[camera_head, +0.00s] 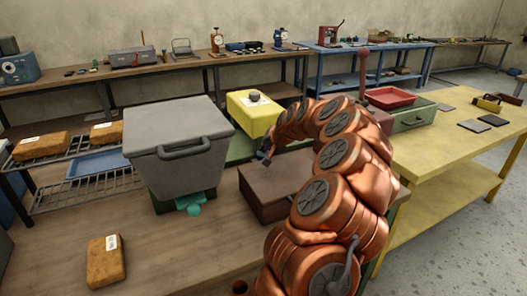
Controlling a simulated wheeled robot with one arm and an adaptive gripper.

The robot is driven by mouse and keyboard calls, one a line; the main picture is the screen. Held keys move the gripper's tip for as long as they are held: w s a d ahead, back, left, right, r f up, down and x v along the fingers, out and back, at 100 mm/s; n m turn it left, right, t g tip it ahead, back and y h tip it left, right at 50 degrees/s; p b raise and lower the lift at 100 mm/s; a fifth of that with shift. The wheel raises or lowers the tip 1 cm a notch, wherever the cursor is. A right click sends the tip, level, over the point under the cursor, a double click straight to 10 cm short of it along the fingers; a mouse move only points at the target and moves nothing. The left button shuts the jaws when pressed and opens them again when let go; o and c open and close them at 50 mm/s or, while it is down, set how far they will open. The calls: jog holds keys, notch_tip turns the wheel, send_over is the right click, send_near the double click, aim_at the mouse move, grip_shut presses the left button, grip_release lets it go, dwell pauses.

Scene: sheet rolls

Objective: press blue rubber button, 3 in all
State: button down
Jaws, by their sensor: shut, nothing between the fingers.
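My copper-coloured arm rises from the lower right and bends over to the left. My gripper (265,156) is small and dark at its end, pointing down just above or beside the brown box (262,192), in front of the yellow box. It looks shut and holds nothing that I can see. A small bluish patch shows at the fingertips; I cannot tell whether it is the blue rubber button or part of the gripper, nor whether there is contact. No other blue button stands out clearly. My arm hides part of the bench behind it.
A grey lidded box (178,135) stands left of my gripper, with a teal piece (193,205) at its foot. A yellow box (262,112) with a dark knob stands behind. An orange-brown packet (105,261) lies front left.

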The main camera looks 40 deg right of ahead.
aim_at(265, 154)
dwell(0.6)
jog(key=shift+r, duration=1.25)
jog(key=shift+r+p, duration=0.6)
jog(key=shift+r, duration=1.9)
notch_tip(265, 154, up, 4)
jog(key=p, duration=1)
jog(key=shift+w+p, duration=0.1)
jog(key=shift+p, duration=0.3)
